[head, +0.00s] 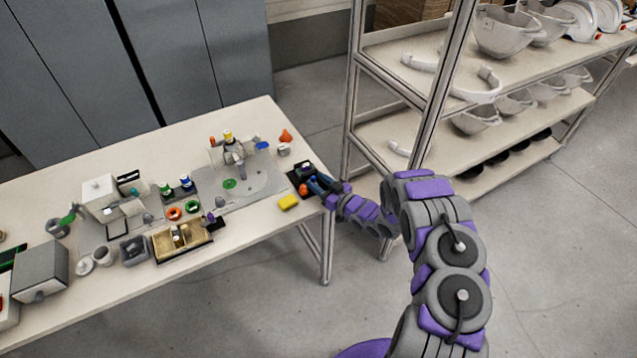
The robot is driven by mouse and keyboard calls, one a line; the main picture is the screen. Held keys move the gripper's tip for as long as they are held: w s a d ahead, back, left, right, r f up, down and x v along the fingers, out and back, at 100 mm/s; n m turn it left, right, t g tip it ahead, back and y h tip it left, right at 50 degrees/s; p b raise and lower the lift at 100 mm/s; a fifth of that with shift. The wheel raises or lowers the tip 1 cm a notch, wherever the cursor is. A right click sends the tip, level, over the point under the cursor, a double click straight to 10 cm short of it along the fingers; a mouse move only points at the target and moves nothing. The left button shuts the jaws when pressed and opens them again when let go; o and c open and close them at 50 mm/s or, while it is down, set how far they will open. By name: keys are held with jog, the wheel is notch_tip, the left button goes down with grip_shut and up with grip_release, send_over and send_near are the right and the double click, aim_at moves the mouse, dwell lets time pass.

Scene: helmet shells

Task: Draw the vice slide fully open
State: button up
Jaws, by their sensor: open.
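A small dark block-shaped device (302,168), which looks like the vice, sits at the right end of the table. It is small in the head view, and I cannot tell how far its slide is drawn out. My gripper (315,185) is open at the table's right edge, right beside the dark device. Its fingers overlap the device in the picture, so I cannot tell whether they touch it. A small orange part (303,189) shows next to the fingers. The near side of the device is partly hidden by my gripper.
A metal shelf (400,140) with helmet shells stands behind my arm. Floor is clear in front of the table.

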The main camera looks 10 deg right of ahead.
grip_shut()
dwell(0.6)
